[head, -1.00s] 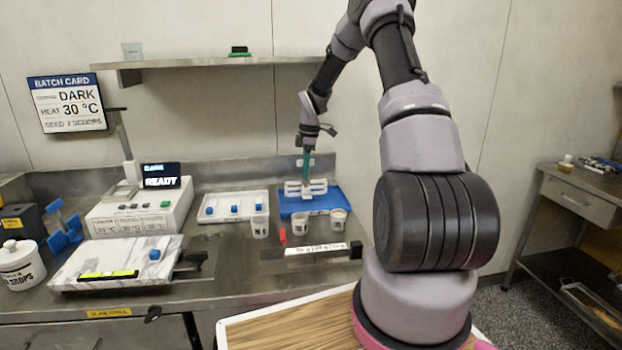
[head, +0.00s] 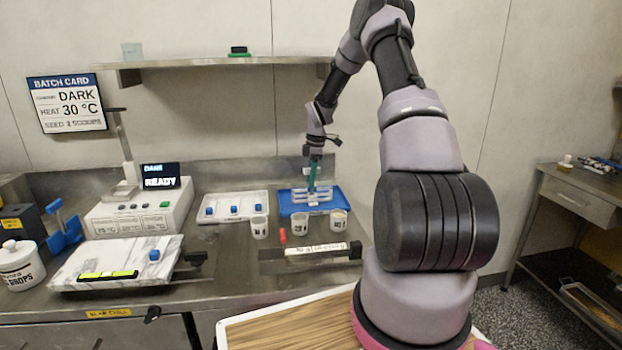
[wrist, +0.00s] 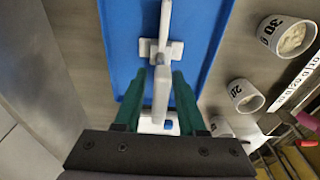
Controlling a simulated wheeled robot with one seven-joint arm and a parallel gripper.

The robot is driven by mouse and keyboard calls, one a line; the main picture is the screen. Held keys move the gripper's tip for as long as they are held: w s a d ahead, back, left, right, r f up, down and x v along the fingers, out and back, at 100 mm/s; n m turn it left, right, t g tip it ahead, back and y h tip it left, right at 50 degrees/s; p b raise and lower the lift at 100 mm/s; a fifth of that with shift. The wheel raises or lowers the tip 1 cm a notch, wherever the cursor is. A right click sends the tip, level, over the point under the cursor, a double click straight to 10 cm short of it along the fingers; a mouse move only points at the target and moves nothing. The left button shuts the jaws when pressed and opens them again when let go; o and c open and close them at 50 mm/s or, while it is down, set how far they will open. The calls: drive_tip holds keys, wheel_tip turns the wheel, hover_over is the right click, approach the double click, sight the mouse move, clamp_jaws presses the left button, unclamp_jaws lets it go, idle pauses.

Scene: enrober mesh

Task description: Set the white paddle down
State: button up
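The white paddle (wrist: 162,95) stands over the blue tray (wrist: 120,40). In the wrist view its pale handle runs up between my green fingertips, with blue showing beside it. My gripper (wrist: 159,75) looks open around the handle, with a gap at least on the left side. In the head view my gripper (head: 312,177) is low over the blue tray (head: 287,208) at the back of the bench. White bars show there below and around the fingers; I cannot tell which of them belong to the paddle or whether it touches the tray.
White cups stand in front of the tray, one at the left (head: 259,228) and one at the right (head: 338,219). A white tray with blue knobs (head: 236,207) is to the left. A marble slab (head: 118,262) lies further left. A shelf (head: 210,66) hangs above.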

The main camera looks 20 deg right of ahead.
drive_tip(key=shift+r, duration=0.1)
drive_tip(key=r, duration=0.7)
drive_tip(key=shift+s+d, duration=0.1)
drive_tip(key=shift+d, duration=0.3)
drive_tip(key=s+a+r+m+t, duration=0.1)
drive_tip(key=s+a+r+m, duration=0.2)
drive_tip(key=s+r, duration=0.3)
drive_tip(key=s+a+r+m+t+h, duration=0.1)
drive_tip(key=s+a+r+m, duration=0.2)
drive_tip(key=r, duration=0.5)
drive_tip(key=s+a+r+m+t, duration=0.1)
drive_tip(key=s+a+r+m, duration=0.15)
drive_tip(key=s+r, duration=0.45)
drive_tip(key=s+a+r+m+t, duration=0.2)
drive_tip(key=s+m, duration=0.3)
drive_tip(key=s, duration=0.5)
drive_tip(key=s+a+r+m+t+y, duration=0.1)
drive_tip(key=s+r+m, duration=0.3)
drive_tip(key=s, duration=0.7)
drive_tip(key=shift+s+a+r+m+t+y, duration=0.15)
drive_tip(key=shift+a+m+t+y, duration=0.3)
drive_tip(key=shift+m, duration=0.7)
drive_tip(key=shift+o, duration=0.2)
drive_tip(key=shift+d, duration=0.1)
